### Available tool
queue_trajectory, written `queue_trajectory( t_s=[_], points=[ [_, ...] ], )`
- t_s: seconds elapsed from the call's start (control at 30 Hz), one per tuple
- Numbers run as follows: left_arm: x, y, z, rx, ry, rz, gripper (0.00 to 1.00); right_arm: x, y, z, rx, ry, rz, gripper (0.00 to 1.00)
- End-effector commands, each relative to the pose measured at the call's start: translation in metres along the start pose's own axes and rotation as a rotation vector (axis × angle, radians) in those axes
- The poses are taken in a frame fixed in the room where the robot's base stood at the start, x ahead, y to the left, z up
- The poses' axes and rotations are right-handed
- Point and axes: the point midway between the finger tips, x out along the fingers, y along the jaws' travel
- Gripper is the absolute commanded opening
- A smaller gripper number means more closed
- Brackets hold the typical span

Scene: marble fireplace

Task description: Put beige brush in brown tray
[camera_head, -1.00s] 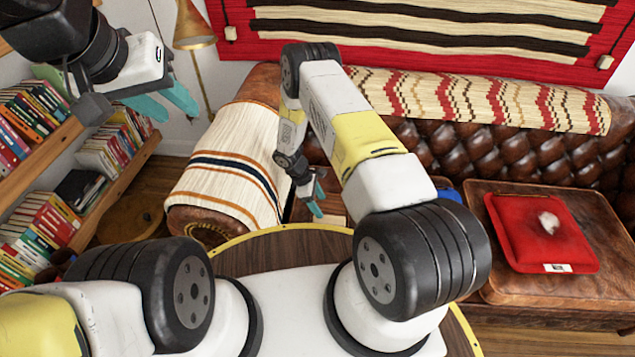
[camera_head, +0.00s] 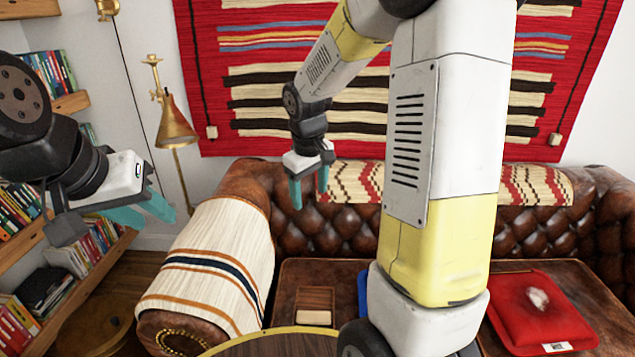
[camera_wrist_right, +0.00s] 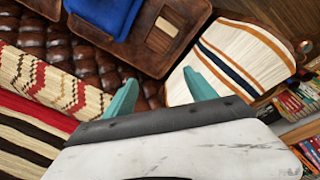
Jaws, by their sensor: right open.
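The brown tray (camera_head: 332,295) is a small wooden box on the brown leather surface, low in the middle of the head view; it also shows at the top of the right wrist view (camera_wrist_right: 176,18). A small beige block (camera_head: 313,317) is at its near end, and I cannot tell whether it is the brush or part of the tray. No other clear brush shows. My right gripper (camera_head: 310,190) is open and empty, high above the tray, fingers pointing down; its fingers also show in the right wrist view (camera_wrist_right: 162,85). My left gripper (camera_head: 158,213) is open and empty at the left.
A blue item (camera_head: 362,290) is beside the tray. The sofa (camera_head: 335,235) stands behind, with a striped cloth (camera_head: 210,262) over its arm. Bookshelves and a brass lamp (camera_head: 175,125) are at left.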

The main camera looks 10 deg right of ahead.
Motion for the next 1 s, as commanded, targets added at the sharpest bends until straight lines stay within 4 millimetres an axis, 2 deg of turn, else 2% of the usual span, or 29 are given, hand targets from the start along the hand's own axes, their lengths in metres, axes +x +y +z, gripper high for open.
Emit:
queue_trajectory(
  t_s=[0.03, 0.2, 0.3, 0.4, 0.5, 0.63, 1.0],
  points=[
    [0.0, 0.0, 0.0, 0.0, 0.0, 0.0, 0.36, -0.027, -0.002, 0.012, 0.049, 0.043, -0.003, 0.65],
    [0.0, 0.0, 0.0, 0.0, 0.0, 0.0, 0.36, -0.091, -0.02, 0.056, 0.199, 0.162, -0.035, 0.65],
    [0.0, 0.0, 0.0, 0.0, 0.0, 0.0, 0.36, -0.12, -0.035, 0.084, 0.283, 0.233, -0.058, 0.65],
    [0.0, 0.0, 0.0, 0.0, 0.0, 0.0, 0.36, -0.141, -0.051, 0.11, 0.356, 0.3, -0.084, 0.65],
    [0.0, 0.0, 0.0, 0.0, 0.0, 0.0, 0.36, -0.153, -0.065, 0.131, 0.412, 0.352, -0.108, 0.65],
    [0.0, 0.0, 0.0, 0.0, 0.0, 0.0, 0.36, -0.161, -0.077, 0.147, 0.457, 0.396, -0.13, 0.65],
    [0.0, 0.0, 0.0, 0.0, 0.0, 0.0, 0.36, -0.163, -0.083, 0.153, 0.477, 0.414, -0.14, 0.65]
  ],
)
